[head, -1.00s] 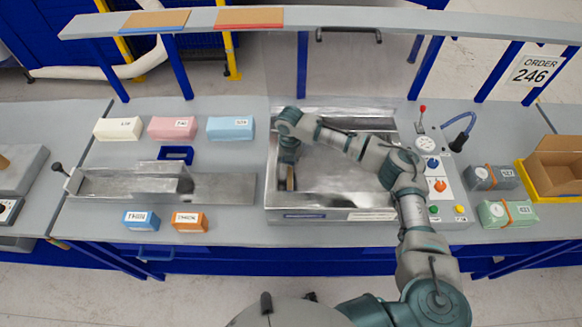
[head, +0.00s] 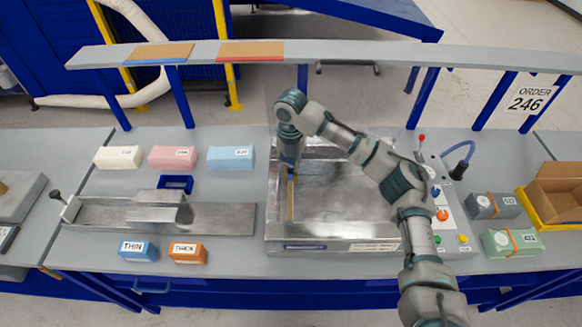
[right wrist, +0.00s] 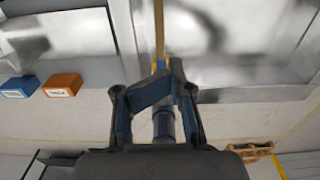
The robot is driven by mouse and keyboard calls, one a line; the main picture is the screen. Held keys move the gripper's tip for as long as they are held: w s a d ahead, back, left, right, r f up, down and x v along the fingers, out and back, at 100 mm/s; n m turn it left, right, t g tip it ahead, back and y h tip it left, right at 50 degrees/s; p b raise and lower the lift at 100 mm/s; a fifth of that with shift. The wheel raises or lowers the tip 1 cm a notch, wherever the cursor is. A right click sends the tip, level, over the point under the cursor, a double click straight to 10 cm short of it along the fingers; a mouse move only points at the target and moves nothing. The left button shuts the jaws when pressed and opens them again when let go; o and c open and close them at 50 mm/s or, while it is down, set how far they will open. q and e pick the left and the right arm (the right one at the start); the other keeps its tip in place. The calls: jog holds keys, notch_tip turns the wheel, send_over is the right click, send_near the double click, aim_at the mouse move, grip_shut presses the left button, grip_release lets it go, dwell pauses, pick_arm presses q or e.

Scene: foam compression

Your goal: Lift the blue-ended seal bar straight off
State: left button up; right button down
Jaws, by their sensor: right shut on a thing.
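The seal bar (head: 291,199) is a narrow yellow-brown strip with some blue along it. It stands on edge at the left side of the open metal chamber (head: 350,204). My right gripper (head: 290,167) comes down from above and is shut on the bar. In the right wrist view the bar (right wrist: 160,32) runs away from the closed fingertips (right wrist: 161,72). The fingers hide its held part. I cannot tell how far the bar's underside is from the chamber floor. My left gripper is not in view.
A control panel (head: 446,220) with a red-topped lever stands right of the chamber. A steel fixture (head: 115,216) lies to the left. Foam blocks, including a blue one (head: 231,158), sit behind it. A raised shelf (head: 350,52) crosses above the bench's back.

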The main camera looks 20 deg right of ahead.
jog(key=c, duration=1)
grip_release()
jog(key=shift+a, duration=0.1)
jog(key=o, duration=0.6)
